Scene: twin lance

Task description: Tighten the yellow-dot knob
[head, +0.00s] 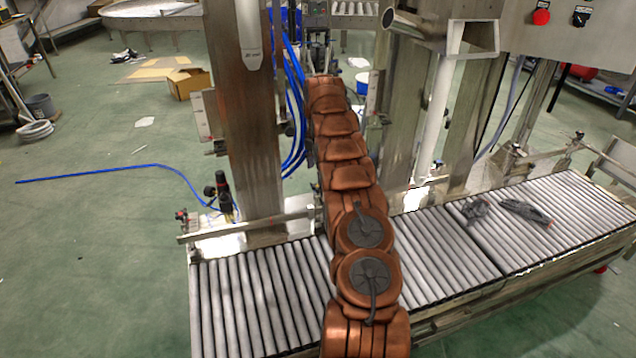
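I cannot make out a knob with a yellow dot in the head view. My copper-coloured arm reaches from the bottom centre up and away, over the roller conveyor (260,300) and between the steel columns. Its far end is near the top centre, among dark metal parts and blue hoses. A red knob (541,17) and a black knob (580,18) are on the steel panel at the top right; no yellow dot shows on either.
A wide steel column (239,130) stands left of my arm, and other steel posts (408,110) stand to its right. Blue hoses (297,100) hang close beside the arm. Dark crumpled items (525,210) lie on the right rollers. Green floor (100,250) is open at left.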

